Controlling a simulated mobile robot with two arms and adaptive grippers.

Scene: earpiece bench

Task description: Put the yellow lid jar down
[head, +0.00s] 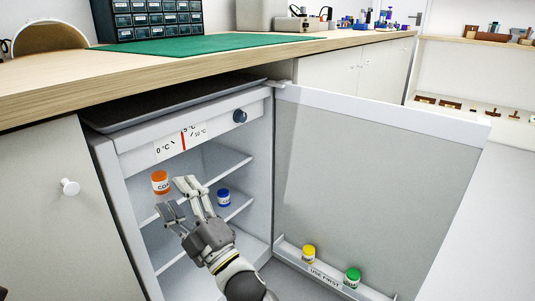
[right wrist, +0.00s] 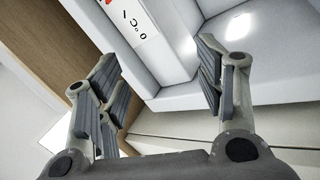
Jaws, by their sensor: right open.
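The yellow lid jar (head: 309,253) stands upright in the door shelf (head: 330,277) labelled "USE FIRST", beside a green lid jar (head: 352,277). My right gripper (head: 182,197) is at the front of the open fridge, its fingers spread and empty, well to the left of the yellow lid jar. In the right wrist view the open fingers (right wrist: 160,80) have nothing between them, and no jar shows there. My left gripper is not in view.
An orange jar (head: 160,182) and a blue jar (head: 223,197) stand on the fridge shelves near my right gripper. The fridge door (head: 370,185) is swung open to the right. The bench top (head: 200,72) overhangs the fridge.

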